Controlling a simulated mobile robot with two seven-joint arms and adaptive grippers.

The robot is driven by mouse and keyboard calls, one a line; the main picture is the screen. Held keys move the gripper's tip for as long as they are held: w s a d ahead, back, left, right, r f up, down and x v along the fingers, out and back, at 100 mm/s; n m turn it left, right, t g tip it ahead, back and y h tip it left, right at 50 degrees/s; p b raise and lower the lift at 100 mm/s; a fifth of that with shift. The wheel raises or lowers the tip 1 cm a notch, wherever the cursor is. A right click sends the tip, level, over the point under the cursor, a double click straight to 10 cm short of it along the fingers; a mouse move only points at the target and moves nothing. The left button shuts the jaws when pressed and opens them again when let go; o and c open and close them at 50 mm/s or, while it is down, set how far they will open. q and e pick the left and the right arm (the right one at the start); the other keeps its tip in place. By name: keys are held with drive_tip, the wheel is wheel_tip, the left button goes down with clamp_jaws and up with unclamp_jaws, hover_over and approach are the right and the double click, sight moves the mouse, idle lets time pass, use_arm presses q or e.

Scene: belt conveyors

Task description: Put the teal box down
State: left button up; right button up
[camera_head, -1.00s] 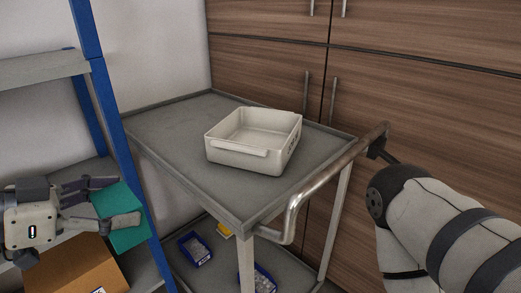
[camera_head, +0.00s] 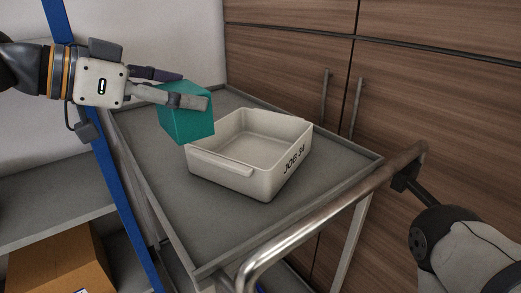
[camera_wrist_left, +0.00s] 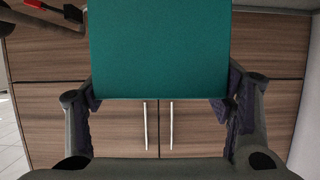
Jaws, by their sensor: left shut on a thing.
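The teal box (camera_head: 188,118) is held in my left gripper (camera_head: 184,90), above the cart top and beside the left rim of the white bin. In the left wrist view the teal box (camera_wrist_left: 160,50) fills the upper middle, with a finger on each side of it. The fingers are shut on it. I cannot tell the exact height of the box over the cart.
A white open bin (camera_head: 222,174) marked "JOB 34" stands empty on the grey cart top (camera_head: 330,172). The cart has a metal handle (camera_head: 330,200) in front. A blue-post shelf with a cardboard box (camera_head: 62,262) is at left. Wooden cabinets (camera_head: 440,110) stand behind.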

use_arm(q)
drive_tip(key=w+d+f, duration=0.2)
drive_tip(key=d+f, duration=0.1)
drive_tip(key=f, duration=0.1)
drive_tip(key=w+d+f+b, duration=0.1)
drive_tip(key=w+d+f, duration=0.2)
drive_tip(key=f, duration=0.1)
drive_tip(key=w+d+f, duration=0.3)
drive_tip(key=f, duration=0.1)
drive_tip(key=shift+w+d+b, duration=0.1)
drive_tip(key=shift+w+b, duration=0.05)
drive_tip(key=shift+b, duration=0.15)
drive_tip(key=shift+f, duration=0.35)
use_arm(e)
drive_tip(key=shift+s+a+f+g, duration=0.1)
drive_tip(key=shift+s+f+g, duration=0.2)
drive_tip(key=shift+s+f, duration=0.75)
use_arm(q)
drive_tip(key=shift+f, duration=0.15)
drive_tip(key=o, duration=1.3)
use_arm(e)
drive_tip(key=shift+f, duration=0.1)
